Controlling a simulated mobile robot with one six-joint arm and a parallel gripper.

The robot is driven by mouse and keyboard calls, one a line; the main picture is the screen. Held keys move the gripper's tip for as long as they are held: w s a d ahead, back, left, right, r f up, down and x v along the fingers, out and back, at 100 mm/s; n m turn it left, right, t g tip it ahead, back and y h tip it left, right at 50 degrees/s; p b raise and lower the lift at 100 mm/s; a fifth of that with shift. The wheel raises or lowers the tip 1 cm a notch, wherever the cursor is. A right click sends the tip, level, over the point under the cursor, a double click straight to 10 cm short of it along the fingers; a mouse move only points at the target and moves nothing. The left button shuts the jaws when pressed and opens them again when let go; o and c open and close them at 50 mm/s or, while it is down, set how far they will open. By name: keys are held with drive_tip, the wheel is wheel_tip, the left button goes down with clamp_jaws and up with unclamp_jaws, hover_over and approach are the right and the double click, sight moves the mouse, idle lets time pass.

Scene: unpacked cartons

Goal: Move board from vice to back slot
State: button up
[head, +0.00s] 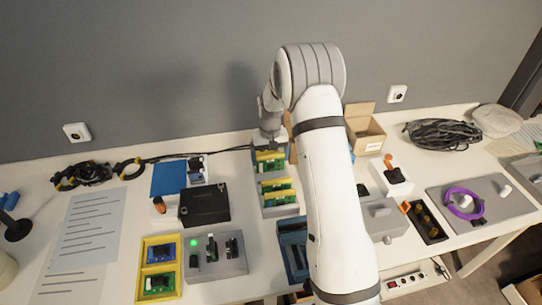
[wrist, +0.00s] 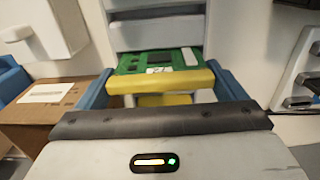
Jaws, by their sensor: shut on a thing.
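A green board (wrist: 160,62) with a yellow edge strip shows in the wrist view between the blue fingers of my gripper (wrist: 162,84). My gripper is shut on it at the yellow strip. In the head view my gripper (head: 270,147) is at the back end of the grey rack (head: 282,212), and the held board (head: 268,156) is at the rack's back part. Whether it is fully seated in the back slot cannot be told. Other green and yellow boards (head: 278,189) stand in the rack's nearer part. A blue vice-like fixture (head: 292,238) is in front, partly hidden by my arm.
A black box (head: 204,205) and a blue mat (head: 168,179) lie left of the rack. A grey switch block (head: 215,258) and a yellow tray (head: 160,268) are nearer. An open carton (head: 366,138) stands right of my arm. The wall is close behind.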

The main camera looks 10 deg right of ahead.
drive_tip(key=shift+f+b, duration=0.4)
drive_tip(key=shift+f, duration=0.3)
drive_tip(key=o, duration=0.8)
drive_tip(key=shift+c, duration=0.2)
drive_tip(key=shift+r, duration=0.15)
wheel_tip(320, 180, up, 6)
drive_tip(key=shift+r+b, duration=0.1)
drive_tip(key=shift+b, duration=0.25)
drive_tip(key=shift+r, duration=0.7)
